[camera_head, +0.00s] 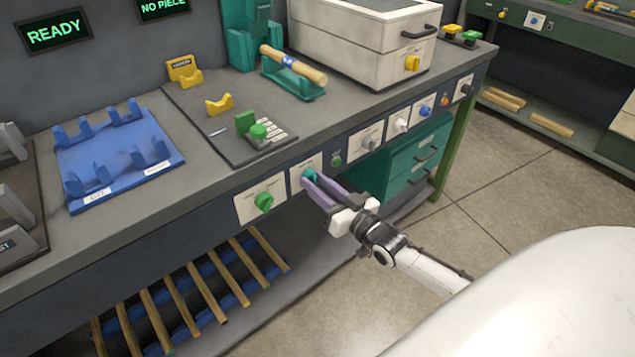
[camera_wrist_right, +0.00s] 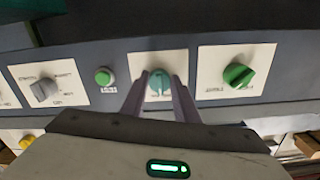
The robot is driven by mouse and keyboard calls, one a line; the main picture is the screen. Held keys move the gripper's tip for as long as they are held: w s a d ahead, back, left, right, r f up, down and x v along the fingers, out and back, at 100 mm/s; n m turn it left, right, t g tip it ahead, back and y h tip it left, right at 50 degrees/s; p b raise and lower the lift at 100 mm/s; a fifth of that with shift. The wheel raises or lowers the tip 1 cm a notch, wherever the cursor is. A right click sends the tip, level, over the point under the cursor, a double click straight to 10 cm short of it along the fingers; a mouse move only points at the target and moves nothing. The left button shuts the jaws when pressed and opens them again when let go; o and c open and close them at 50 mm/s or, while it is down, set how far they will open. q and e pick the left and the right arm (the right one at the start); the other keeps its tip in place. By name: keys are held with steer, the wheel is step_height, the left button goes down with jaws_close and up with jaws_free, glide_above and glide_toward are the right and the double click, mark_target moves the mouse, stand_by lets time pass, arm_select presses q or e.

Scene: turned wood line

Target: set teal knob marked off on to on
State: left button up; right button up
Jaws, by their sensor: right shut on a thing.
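The teal knob (camera_head: 311,175) sits on a white plate (camera_head: 297,181) on the front panel of the bench. It also shows in the right wrist view (camera_wrist_right: 159,82), between my fingers. My right gripper (camera_head: 315,185) reaches the panel from the right and is shut on the teal knob, one finger on each side. The fingers and knob hide part of the plate, and its marking is too small to read. My left gripper is not in view.
A green knob (camera_head: 264,201) is on the plate to the left. A green button (camera_head: 337,160) and a grey knob (camera_head: 370,143) are to the right. Teal drawers (camera_head: 405,165) stand below the bench, and a rack of wooden rods (camera_head: 200,290) is at lower left.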

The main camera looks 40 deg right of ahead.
steer(key=shift+m, duration=2.2)
steer(key=o, duration=1.1)
steer(key=shift+c, duration=0.2)
steer(key=s, duration=1)
steer(key=shift+s+d+p, duration=0.15)
steer(key=shift+d+p, duration=0.2)
steer(key=shift+p, duration=0.1)
steer(key=s+a+f+n+g, duration=0.4)
steer(key=s+a+f, duration=0.3)
steer(key=s+a, duration=0.1)
steer(key=s+a+f+n+g+y, duration=0.1)
steer(key=s+a+f+n+g, duration=0.3)
steer(key=s+a+f, duration=0.3)
steer(key=s+a+g, duration=0.1)
steer(key=s+a, duration=0.1)
steer(key=a, duration=0.2)
steer(key=shift+s+a, duration=0.2)
steer(key=shift+a, duration=0.05)
